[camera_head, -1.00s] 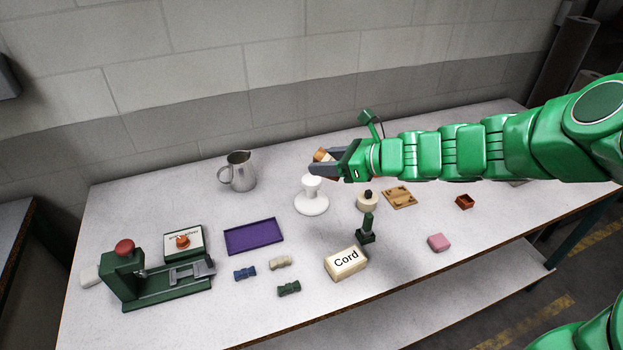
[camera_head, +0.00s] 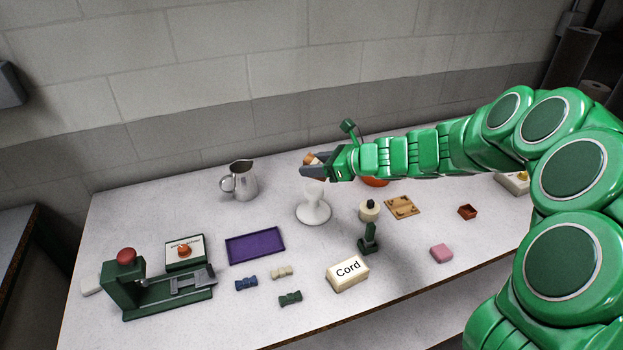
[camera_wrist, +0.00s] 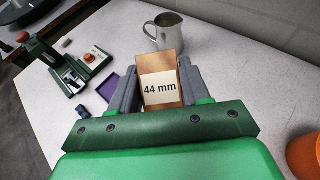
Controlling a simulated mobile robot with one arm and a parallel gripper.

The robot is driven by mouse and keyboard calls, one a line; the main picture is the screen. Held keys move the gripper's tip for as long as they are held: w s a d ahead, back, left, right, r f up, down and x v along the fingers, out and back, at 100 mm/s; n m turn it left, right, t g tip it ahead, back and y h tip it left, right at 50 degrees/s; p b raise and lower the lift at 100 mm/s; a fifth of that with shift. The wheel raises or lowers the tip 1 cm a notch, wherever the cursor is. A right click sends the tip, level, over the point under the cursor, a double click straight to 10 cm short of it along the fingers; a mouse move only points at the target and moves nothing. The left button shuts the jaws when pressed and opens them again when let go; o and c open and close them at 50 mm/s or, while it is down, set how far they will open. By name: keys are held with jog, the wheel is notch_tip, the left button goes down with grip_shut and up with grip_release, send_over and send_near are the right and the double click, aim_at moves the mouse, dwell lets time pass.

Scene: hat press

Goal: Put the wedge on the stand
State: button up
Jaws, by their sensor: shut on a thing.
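My gripper (camera_head: 313,171) is shut on the wedge, a small orange-brown block (camera_head: 309,159) mostly hidden by the fingers in the head view. In the wrist view the wedge (camera_wrist: 161,88) sits between both fingers and bears a white label reading "44 mm". The stand (camera_head: 313,211) is white, with a round base and a short stem. It stands upright on the table, below my gripper in the head view. The fingers overlap the top of the stand there, so I cannot tell whether the wedge touches it. The stand does not show in the wrist view.
A metal jug (camera_head: 240,181) stands left of the stand, and a purple tray (camera_head: 255,246) lies in front of it. A cream knob piece (camera_head: 369,211) and a wooden plate (camera_head: 402,207) lie to the right. A green press (camera_head: 160,290) stands at the front left.

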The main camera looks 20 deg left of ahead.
send_over(313, 188)
jog(key=shift+a+f, duration=0.15)
jog(key=shift+f, duration=1.1)
jog(key=shift+a+f, duration=0.1)
jog(key=shift+f, duration=2.6)
jog(key=shift+f, duration=0.1)
jog(key=o, duration=1.1)
jog(key=shift+c, duration=0.2)
jog(key=shift+d+r, duration=0.25)
jog(key=shift+d, duration=0.05)
jog(key=v, duration=1.1)
jog(key=shift+d, duration=0.25)
